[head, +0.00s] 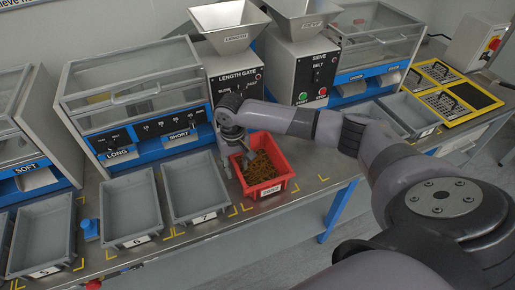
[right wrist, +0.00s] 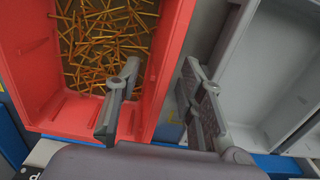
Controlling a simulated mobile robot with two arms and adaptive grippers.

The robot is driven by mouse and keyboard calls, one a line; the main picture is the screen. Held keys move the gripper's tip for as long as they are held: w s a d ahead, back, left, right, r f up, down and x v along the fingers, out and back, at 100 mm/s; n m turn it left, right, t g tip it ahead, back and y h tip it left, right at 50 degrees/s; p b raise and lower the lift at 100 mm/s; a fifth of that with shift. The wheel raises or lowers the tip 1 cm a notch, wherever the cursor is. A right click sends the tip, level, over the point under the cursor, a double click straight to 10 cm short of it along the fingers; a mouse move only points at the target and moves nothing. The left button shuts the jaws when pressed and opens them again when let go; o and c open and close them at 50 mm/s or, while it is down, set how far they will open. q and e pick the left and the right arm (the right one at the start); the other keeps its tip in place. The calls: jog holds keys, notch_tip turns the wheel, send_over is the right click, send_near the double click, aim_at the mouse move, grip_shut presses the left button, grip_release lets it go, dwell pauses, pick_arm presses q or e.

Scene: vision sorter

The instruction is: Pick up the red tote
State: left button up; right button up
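The red tote (head: 285,182) stands on the metal bench in front of the length gate, with a white label on its front wall. It holds many thin orange-brown sticks. In the right wrist view the tote (right wrist: 75,121) fills the upper left. My right gripper (head: 246,156) is at the tote's left side in the head view. In the right wrist view my right gripper (right wrist: 160,100) is open, with one finger inside the tote and one outside its wall. Gaps show between the fingers and the wall. My left gripper is not in view.
A grey tray marked 7 (head: 197,217) stands just left of the tote, with tray 6 (head: 132,240) beyond it. The length gate (head: 236,75) rises close behind. A blue knob (head: 90,229) sits between trays. Bare bench shows right of the tote.

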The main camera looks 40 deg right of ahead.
grip_shut()
dwell(0.4)
jog(key=shift+r, duration=0.1)
dwell(0.4)
